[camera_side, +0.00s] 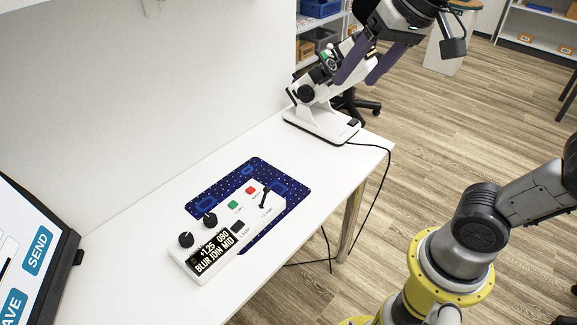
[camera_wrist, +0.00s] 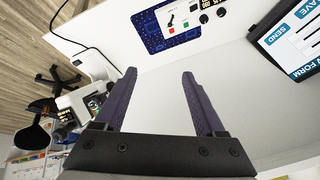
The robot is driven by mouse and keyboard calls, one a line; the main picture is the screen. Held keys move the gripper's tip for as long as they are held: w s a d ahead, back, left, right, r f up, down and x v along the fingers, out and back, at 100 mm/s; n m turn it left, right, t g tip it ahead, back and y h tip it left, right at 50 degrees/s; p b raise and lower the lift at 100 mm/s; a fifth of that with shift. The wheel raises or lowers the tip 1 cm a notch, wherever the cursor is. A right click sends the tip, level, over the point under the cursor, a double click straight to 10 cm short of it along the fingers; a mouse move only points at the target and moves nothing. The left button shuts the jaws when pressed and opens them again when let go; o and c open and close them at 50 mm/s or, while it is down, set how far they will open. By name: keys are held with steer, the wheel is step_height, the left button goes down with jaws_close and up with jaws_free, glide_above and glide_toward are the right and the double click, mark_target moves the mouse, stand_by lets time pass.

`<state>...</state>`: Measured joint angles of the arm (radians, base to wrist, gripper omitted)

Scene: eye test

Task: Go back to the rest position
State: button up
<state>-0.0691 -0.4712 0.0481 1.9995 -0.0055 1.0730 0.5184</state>
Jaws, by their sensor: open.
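My gripper (camera_side: 355,80) is at the top of the side view, its two dark purple fingers spread apart. In that view the fingers overlap the upper part of a white and black microscope-like instrument (camera_side: 321,122); I cannot tell how far apart they are in depth. In the wrist view my gripper (camera_wrist: 158,73) is open, with only bare white tabletop between its fingers. A white control box (camera_side: 218,247) with black knobs, a green and a red button, a lever and a small display lies on a dark blue mat (camera_side: 207,197). The display reads "+1.25 090 BLUR JOIN MID".
The white table (camera_side: 134,238) runs along a white wall. A screen (camera_side: 22,262) with SEND and SAVE buttons stands at the left. A black cable hangs from the instrument over the table edge. Shelves (camera_side: 538,30) and a wheeled chair (camera_side: 358,103) stand behind on the wooden floor.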

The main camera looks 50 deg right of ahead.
steer(key=s+d+f+n, duration=0.1)
steer(key=s+f+n, duration=0.4)
steer(key=s+f, duration=0.4)
steer(key=shift+s+d+f, duration=0.35)
steer(key=shift+f, duration=0.45)
steer(key=shift+n, duration=0.3)
stand_by(3.2)
